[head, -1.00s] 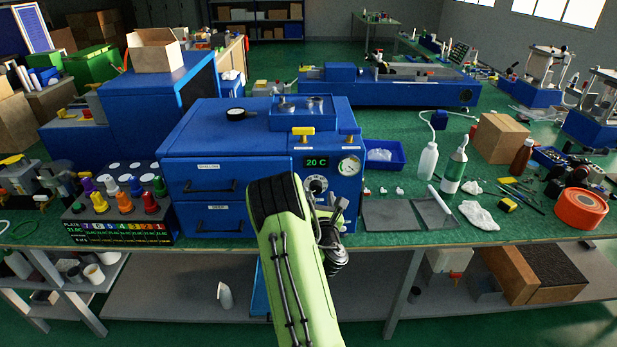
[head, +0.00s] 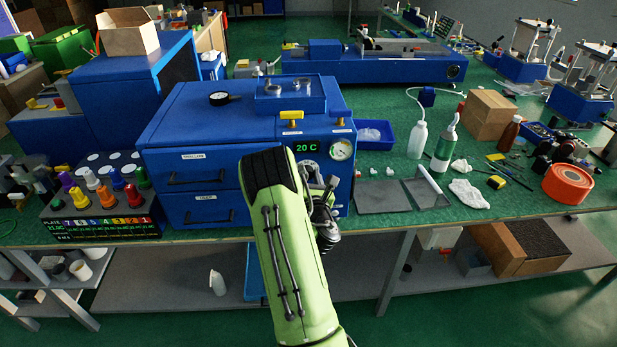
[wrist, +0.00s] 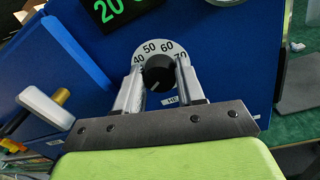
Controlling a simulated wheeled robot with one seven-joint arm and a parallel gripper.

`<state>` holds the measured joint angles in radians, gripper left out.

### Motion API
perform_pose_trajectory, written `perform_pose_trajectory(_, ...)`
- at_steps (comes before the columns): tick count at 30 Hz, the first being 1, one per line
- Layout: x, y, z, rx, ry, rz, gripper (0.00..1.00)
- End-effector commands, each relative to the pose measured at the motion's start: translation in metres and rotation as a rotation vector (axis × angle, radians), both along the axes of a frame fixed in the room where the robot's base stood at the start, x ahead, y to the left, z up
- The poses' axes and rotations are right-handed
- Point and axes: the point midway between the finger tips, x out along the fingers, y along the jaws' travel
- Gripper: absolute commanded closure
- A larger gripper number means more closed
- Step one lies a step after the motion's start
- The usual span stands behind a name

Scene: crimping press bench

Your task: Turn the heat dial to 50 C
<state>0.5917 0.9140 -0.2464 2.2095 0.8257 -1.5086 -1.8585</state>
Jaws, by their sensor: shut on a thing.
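The blue oven (head: 225,125) stands on the bench, its green display (head: 306,147) reading 20 C. The heat dial (wrist: 157,71) is a black knob on a pale ring; 40, 50, 60 and 70 show along the ring's upper part. A pale line on the knob seems to point to the lower left. My gripper (wrist: 160,76) is shut on the knob, one finger at each side. The fingers cover the ring's sides. In the head view, the dial ring (head: 307,166) shows partly behind my gripper (head: 317,183).
A round gauge (head: 341,149) is right of the dial. A yellow handle (head: 291,115) stands above the display. A blue bin (head: 373,134) and grey mats (head: 382,197) lie right of the oven.

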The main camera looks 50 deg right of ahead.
Motion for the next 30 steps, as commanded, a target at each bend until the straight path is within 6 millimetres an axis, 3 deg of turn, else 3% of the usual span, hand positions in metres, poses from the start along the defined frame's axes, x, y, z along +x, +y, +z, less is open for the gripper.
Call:
perform_pose_trajectory(11, -0.0001, -0.0001, -0.0008, 0.08, -0.094, 0.0, 0.92)
perform_pose_trajectory(30, -0.0013, -0.0012, -0.0031, 0.465, -0.533, 0.001, 0.92)
